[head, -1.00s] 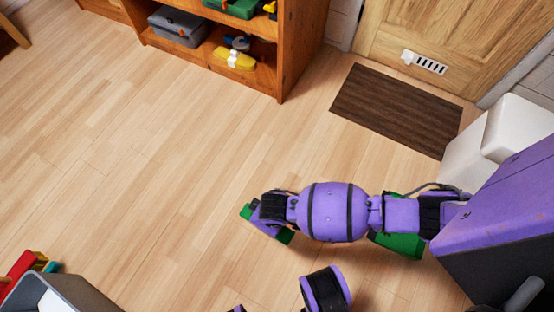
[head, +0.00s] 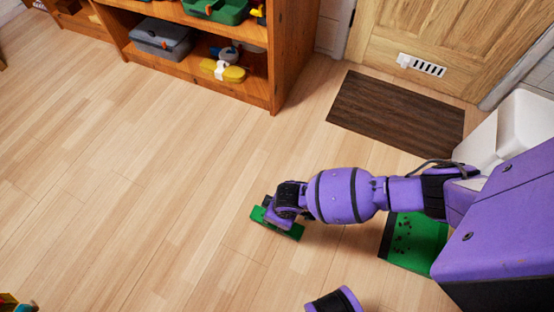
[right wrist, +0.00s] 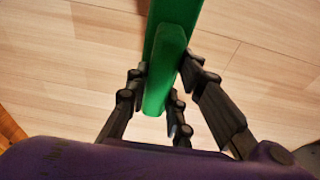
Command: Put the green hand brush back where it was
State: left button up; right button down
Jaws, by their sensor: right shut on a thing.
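The green hand brush (head: 290,231) is held above the wooden floor near the middle of the head view, partly hidden behind my right gripper (head: 279,212). In the right wrist view the brush's green handle (right wrist: 166,75) runs between the black fingers of my right gripper (right wrist: 166,108), which are shut on it. The brush's far end leaves the top of that view. My left gripper is not in view.
A green dustpan (head: 412,245) with dark bits lies on the floor under my right arm. A brown mat (head: 395,112) lies before the wooden door (head: 450,40). A wooden shelf (head: 285,60) holds a grey toolbox (head: 162,40). A white bin (head: 515,125) stands right. Open floor lies left.

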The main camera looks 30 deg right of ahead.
jog(key=shift+w+d+f, duration=0.15)
jog(key=shift+w+f, duration=0.05)
jog(key=shift+f, duration=0.1)
notch_tip(320, 180, down, 3)
jog(key=shift+w+d+f+b, duration=0.1)
jog(key=shift+w+f+b, duration=0.1)
jog(key=shift+b, duration=1)
jog(key=shift+r, duration=0.1)
